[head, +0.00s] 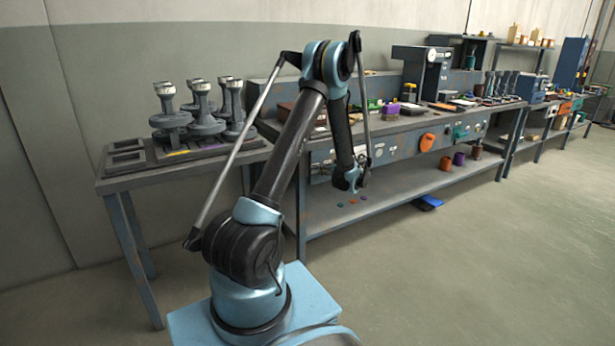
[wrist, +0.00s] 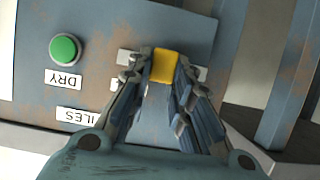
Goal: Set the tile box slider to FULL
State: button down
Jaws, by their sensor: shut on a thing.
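A yellow slider knob (wrist: 165,66) sits on a blue-grey, rust-flecked panel (wrist: 100,25) in the wrist view. My gripper (wrist: 163,80) is shut on the knob, with a finger on each side. A pale strip (wrist: 127,57) shows to the left of the fingers and more of it to the right. A label reading TILES (wrist: 78,116) appears upside down at lower left. The slider's position markings are mostly hidden by the fingers. In the head view my gripper (head: 350,180) is at the front panel of the long bench, and the knob cannot be made out.
The long bench's lower shelf (head: 400,185) runs below my gripper. A side table (head: 115,183) with metal stands is at left. The floor (head: 480,270) at right is clear.

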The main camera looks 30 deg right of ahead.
jog(key=d, duration=0.4)
jog(key=shift+s, duration=0.35)
jog(key=c, duration=1.4)
grip_release()
jog(key=shift+w, duration=0.1)
jog(key=shift+c, duration=0.2)
jog(key=shift+a, duration=0.15)
jog(key=v, duration=1.1)
jog(key=shift+s+r, duration=0.2)
jog(key=shift+s, duration=0.15)
